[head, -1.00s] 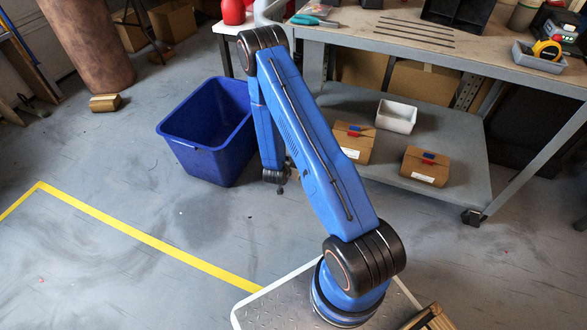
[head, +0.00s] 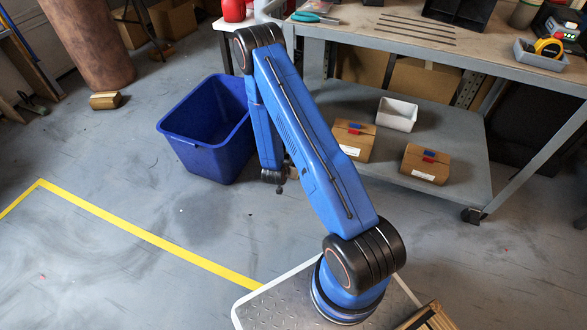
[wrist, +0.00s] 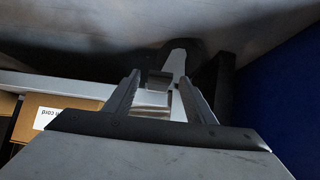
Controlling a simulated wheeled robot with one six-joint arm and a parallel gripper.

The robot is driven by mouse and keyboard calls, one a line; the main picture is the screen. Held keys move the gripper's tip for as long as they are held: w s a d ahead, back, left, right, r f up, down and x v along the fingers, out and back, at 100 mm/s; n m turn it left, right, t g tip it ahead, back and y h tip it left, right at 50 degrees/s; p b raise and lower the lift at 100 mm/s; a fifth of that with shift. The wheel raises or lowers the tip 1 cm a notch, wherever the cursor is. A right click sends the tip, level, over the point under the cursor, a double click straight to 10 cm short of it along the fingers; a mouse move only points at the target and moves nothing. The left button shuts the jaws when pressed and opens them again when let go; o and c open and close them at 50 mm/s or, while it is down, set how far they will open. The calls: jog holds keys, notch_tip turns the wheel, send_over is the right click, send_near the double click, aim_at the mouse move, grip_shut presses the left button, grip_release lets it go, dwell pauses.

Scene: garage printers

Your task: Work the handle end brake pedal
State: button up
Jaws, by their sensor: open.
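A metallic pedal-like piece (wrist: 154,92), which I take to be the brake pedal, shows between the fingers of my gripper (wrist: 160,76) in the wrist view. A dark rounded shape, perhaps a caster wheel, lies behind it near the floor. The fingers are apart, one on either side of the piece; I cannot tell whether they touch it. In the head view my gripper (head: 279,186) hangs low, between the blue bin and the grey cart (head: 440,128). The pedal is hidden there behind my arm. A caster (head: 472,215) shows at the cart's front right corner.
The open blue bin (head: 205,150) stands close to the left of my gripper and fills the right of the wrist view. The cart's lower shelf holds cardboard boxes (head: 425,163) and a white tray (head: 397,114).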

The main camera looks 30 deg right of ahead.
jog(key=v, duration=1.6)
jog(key=shift+r, duration=0.15)
jog(key=w+a+r+n+y, duration=0.15)
jog(key=a+r+y, duration=0.35)
jog(key=r, duration=0.7)
jog(key=a+r+n+y, duration=0.2)
jog(key=a+r, duration=0.4)
jog(key=r, duration=0.6)
jog(key=s+r+n+y, duration=0.2)
jog(key=s+r+n, duration=0.3)
jog(key=s+r, duration=1.1)
jog(key=s+d+r+n, duration=0.1)
jog(key=s+d+r, duration=0.1)
jog(key=s, duration=0.5)
jog(key=s+d+r+n+g+h, duration=0.1)
jog(key=s+r, duration=0.3)
jog(key=s, duration=0.4)
jog(key=shift+s+d+r, duration=0.2)
jog(key=shift+d+r, duration=0.1)
jog(key=shift+d, duration=0.3)
